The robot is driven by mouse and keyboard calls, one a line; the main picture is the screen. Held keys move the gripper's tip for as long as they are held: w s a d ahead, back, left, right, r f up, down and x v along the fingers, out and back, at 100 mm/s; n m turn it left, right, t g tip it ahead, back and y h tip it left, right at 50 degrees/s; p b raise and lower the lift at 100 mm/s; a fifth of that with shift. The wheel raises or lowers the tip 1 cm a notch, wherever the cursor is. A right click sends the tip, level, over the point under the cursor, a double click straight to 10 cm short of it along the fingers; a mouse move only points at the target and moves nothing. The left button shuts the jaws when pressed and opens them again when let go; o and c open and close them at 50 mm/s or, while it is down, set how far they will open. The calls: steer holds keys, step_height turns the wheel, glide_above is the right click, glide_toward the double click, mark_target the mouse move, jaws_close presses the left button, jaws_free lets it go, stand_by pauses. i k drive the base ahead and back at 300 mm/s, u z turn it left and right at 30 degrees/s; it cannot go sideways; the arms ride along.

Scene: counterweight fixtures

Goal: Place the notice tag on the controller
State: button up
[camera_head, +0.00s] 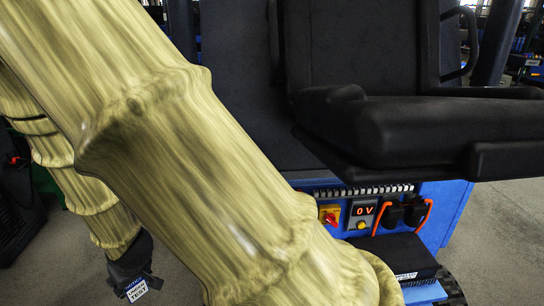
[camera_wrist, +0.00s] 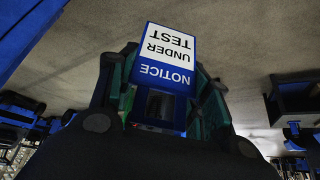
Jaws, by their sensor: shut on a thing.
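The notice tag (camera_wrist: 168,48) is a blue and white card that reads NOTICE UNDER TEST, upside down in the wrist view. My gripper (camera_wrist: 160,88) is shut on its lower part, with a finger on each side. In the head view the tag (camera_head: 136,289) hangs below my gripper (camera_head: 129,274) at the lower left, over grey floor. A black box with a white label (camera_head: 393,257), possibly the controller, sits low in front of the blue machine, well right of the tag. My arm hides part of its left side.
The blue machine's panel (camera_head: 335,196) has a red-and-yellow switch (camera_head: 330,215), a 0 V display (camera_head: 364,209) and black plugs with orange parts (camera_head: 402,213). A black padded seat (camera_head: 420,125) overhangs the panel. My arm crosses the middle. Grey floor (camera_head: 60,255) is open at lower left.

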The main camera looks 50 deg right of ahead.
mark_target(415, 263)
steer(key=u, duration=0.15)
steer(key=k, duration=1.05)
steer(key=z, duration=1.8)
